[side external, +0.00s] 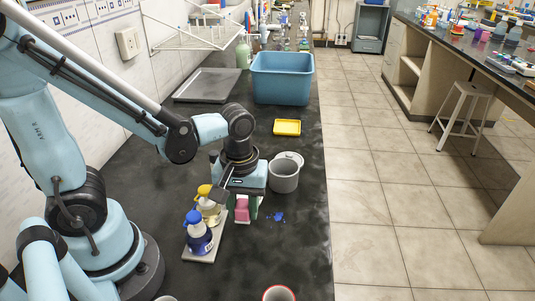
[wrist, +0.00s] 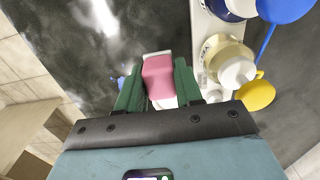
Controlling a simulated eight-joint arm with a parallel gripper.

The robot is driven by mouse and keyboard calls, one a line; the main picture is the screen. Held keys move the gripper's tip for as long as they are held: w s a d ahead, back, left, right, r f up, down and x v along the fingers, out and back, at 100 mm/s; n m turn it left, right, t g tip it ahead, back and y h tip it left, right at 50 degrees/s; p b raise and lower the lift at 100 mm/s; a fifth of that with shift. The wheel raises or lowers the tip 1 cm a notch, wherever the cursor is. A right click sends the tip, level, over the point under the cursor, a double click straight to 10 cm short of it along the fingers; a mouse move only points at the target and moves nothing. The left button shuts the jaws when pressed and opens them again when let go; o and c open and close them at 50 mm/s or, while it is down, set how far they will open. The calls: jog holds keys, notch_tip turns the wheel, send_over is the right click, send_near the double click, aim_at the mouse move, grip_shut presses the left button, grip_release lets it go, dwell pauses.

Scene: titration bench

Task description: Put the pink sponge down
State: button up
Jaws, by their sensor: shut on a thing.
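The pink sponge (side external: 241,209) is between the green fingers of my gripper (side external: 243,212) in the side view. The wrist view shows the sponge (wrist: 158,77) held between both fingers of my gripper (wrist: 157,88), with a pale layer at its edges. My gripper is shut on it and points down at the dark bench (side external: 285,185). I cannot tell whether the sponge's underside touches the bench.
A tray (side external: 206,252) with a blue-capped bottle (side external: 198,232) and a yellow-capped bottle (side external: 207,204) stands close left. A grey pot (side external: 284,177) stands right, a blue spill (side external: 276,217) lies nearby. Behind are a yellow sponge (side external: 287,127) and a blue tub (side external: 282,80).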

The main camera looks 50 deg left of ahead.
aim_at(244, 217)
jog(key=shift+f, duration=1.65)
jog(key=o, duration=1.1)
jog(key=shift+f, duration=0.15)
jog(key=shift+r, duration=6.05)
jog(key=shift+w+a+r+m+t, duration=0.1)
jog(key=shift+w+a+m+t, duration=0.15)
jog(key=shift+m+t, duration=0.25)
jog(key=shift+w+a+m+t, duration=0.15)
jog(key=shift+a+m+t, duration=0.2)
jog(key=shift+m, duration=0.25)
jog(key=shift+w+a+r+m+t, duration=0.25)
jog(key=shift+w+a+m+t, duration=0.25)
jog(key=shift+m+t, duration=0.55)
jog(key=shift+w+a+r+m+t, duration=0.2)
jog(key=shift+w+a+m+t, duration=0.25)
jog(key=shift+m+t, duration=0.55)
jog(key=shift+w+a+r+m+t, duration=0.25)
jog(key=shift+w+a+m+t, duration=0.35)
jog(key=shift+m, duration=0.75)
